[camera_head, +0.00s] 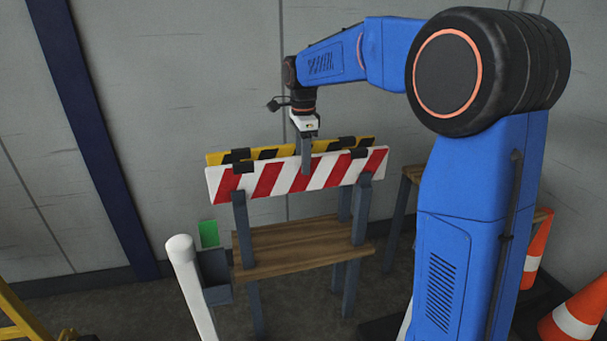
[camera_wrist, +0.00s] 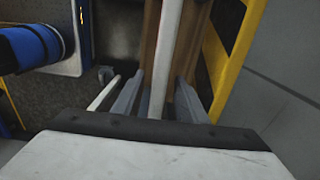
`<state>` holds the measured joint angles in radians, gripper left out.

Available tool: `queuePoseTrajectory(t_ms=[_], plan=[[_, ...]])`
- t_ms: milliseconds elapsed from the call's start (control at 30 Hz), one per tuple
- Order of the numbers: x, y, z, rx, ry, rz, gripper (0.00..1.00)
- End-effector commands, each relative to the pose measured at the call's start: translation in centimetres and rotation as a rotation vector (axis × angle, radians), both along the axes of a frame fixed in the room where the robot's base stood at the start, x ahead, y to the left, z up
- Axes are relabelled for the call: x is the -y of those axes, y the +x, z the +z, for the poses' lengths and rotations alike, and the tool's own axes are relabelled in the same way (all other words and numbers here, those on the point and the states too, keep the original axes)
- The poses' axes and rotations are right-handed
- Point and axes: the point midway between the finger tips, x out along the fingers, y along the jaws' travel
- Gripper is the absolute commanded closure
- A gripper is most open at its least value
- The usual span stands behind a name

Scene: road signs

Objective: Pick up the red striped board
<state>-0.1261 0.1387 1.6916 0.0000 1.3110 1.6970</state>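The red striped board (camera_head: 268,180), white with red diagonal bands, stands upright on edge across the grey posts of a wooden rack. My gripper (camera_head: 306,160) points down over its top edge near the middle, with one finger showing in front of the board's face. In the wrist view, the board's narrow white edge (camera_wrist: 167,60) runs between the two grey fingers of my gripper (camera_wrist: 160,98). The fingers are apart, with a gap visible on each side of the board. The far finger is hidden in the head view.
A yellow-and-black striped board (camera_head: 216,158) stands close behind, and its yellow edge shows in the wrist view (camera_wrist: 238,55). The rack has a wooden shelf (camera_head: 300,246) below. A white post (camera_head: 190,285) stands at front left, and orange cones (camera_head: 575,320) at right.

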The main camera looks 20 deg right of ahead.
Motion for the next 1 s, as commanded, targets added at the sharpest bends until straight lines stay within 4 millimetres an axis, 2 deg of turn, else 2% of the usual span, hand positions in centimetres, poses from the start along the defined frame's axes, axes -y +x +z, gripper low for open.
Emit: queuePoseTrajectory(t_ms=[100, 233, 533, 700, 1000], plan=[[0.2, -0.2, -1.7, -0.002, 0.000, 0.000, 0.61], [0.1, -0.2, -2.8, -0.001, 0.000, 0.000, 0.61], [0.1, -0.2, -3.2, 0.000, 0.000, 0.000, 0.61], [0.1, -0.2, -3.2, 0.000, 0.000, 0.000, 1.00], [0.1, -0.1, -3.1, 0.001, 0.000, 0.000, 1.00]])
